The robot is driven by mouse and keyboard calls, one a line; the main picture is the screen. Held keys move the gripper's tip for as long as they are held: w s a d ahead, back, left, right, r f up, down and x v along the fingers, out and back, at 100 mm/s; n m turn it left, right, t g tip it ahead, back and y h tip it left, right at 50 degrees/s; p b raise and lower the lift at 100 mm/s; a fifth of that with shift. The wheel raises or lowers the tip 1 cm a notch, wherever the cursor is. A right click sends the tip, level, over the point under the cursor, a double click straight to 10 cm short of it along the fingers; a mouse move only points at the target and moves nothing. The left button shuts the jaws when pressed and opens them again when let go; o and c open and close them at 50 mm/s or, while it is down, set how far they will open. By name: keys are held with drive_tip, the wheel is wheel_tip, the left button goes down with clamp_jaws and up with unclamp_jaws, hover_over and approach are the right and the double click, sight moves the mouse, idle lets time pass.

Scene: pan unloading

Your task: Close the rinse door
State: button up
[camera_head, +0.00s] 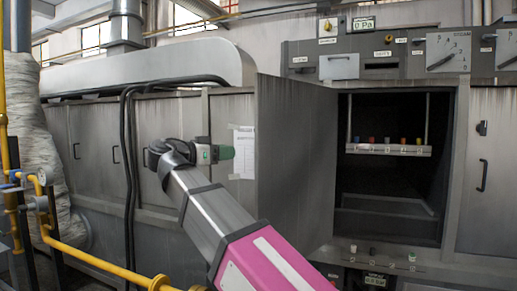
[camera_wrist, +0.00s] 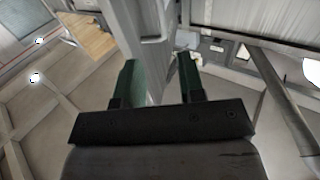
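The rinse door (camera_head: 295,160) is a grey metal panel standing open, swung out to the left of the dark compartment opening (camera_head: 385,185). Its free edge is at the left in the head view. My gripper (camera_head: 226,153) is just left of that edge, with green fingertips pointing right towards it. In the wrist view my gripper (camera_wrist: 158,80) shows two green fingers spread apart. A grey metal upright (camera_wrist: 152,45) shows between and beyond them; I cannot tell if it is the door or if anything touches. No held object is visible.
A hanging rack (camera_head: 388,149) with several coloured pieces is inside the opening. A closed panel with a black handle (camera_head: 483,175) is at the right. Grey cabinets (camera_head: 85,150) with dark hoses and a yellow pipe (camera_head: 95,262) are at the left.

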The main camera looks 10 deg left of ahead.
sight(256, 149)
drive_tip(key=x, duration=1.1)
drive_tip(key=shift+w, duration=0.2)
clamp_jaws()
